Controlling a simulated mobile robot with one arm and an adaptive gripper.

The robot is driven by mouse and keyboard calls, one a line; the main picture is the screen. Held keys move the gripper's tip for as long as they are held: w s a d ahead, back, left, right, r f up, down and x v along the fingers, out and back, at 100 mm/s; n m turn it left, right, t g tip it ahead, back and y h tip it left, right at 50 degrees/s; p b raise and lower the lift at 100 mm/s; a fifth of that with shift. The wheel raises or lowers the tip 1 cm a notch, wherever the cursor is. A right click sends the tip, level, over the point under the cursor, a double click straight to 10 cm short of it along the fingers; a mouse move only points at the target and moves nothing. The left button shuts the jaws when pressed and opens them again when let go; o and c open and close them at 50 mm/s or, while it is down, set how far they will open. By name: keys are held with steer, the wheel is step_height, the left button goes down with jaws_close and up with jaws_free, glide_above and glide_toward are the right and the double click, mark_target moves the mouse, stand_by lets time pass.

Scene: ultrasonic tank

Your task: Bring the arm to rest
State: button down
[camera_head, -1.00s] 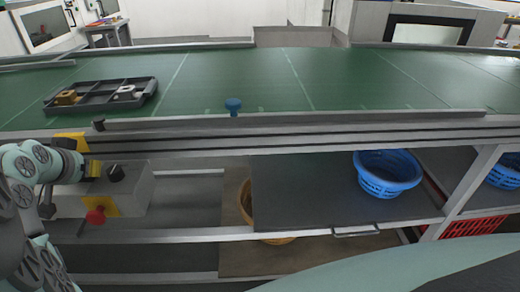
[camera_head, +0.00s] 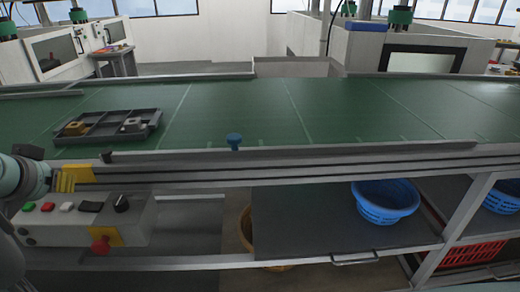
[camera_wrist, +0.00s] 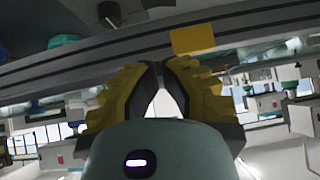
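My gripper (camera_wrist: 160,66) shows in the wrist view with its yellow and black fingers, whose tips meet with nothing visible between them. In the head view my gripper (camera_head: 70,178) is at the left edge, in front of the conveyor's near rail and above the control box. Most of my arm is outside the picture at left; a teal part shows beside the gripper.
A green conveyor (camera_head: 240,105) crosses the view, with a grey divided tray (camera_head: 150,137) holding two small parts. A blue knob (camera_head: 234,141) stands at its near rail (camera_head: 310,160). Below are a control box (camera_head: 60,225), a blue basket (camera_head: 385,205) and a red crate (camera_head: 470,253).

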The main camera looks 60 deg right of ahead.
steer(key=shift+s+a+r, duration=0.25)
steer(key=shift+r, duration=0.1)
